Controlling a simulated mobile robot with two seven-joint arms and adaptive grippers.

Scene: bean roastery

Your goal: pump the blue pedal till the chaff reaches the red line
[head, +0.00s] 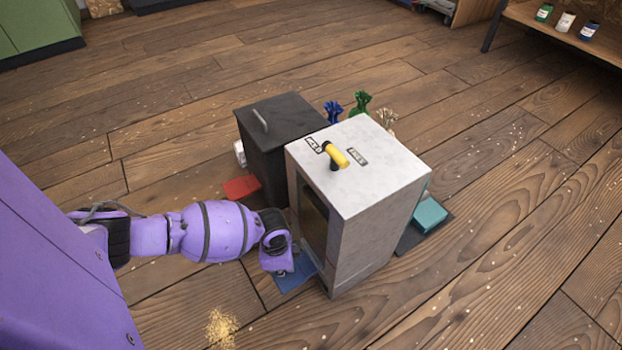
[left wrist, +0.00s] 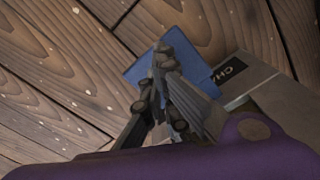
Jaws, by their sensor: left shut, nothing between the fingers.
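The blue pedal (head: 296,279) lies low at the foot of the pale grey cabinet (head: 372,215), partly covered by my left gripper (head: 284,271). In the left wrist view, the blue pedal (left wrist: 182,42) shows behind the shut, empty fingers (left wrist: 164,54). The fingertips overlap the pedal in the picture; whether they touch it I cannot tell. The cabinet's dark front window (head: 314,215) is seen at a steep angle, so neither the chaff level nor a red line can be made out. My right gripper is out of view.
A black bin (head: 282,120) stands against the cabinet, with a red pedal (head: 242,187) before it. A teal pedal (head: 430,214) is on the right. Loose chaff (head: 221,327) lies on the floor. Open floor surrounds them.

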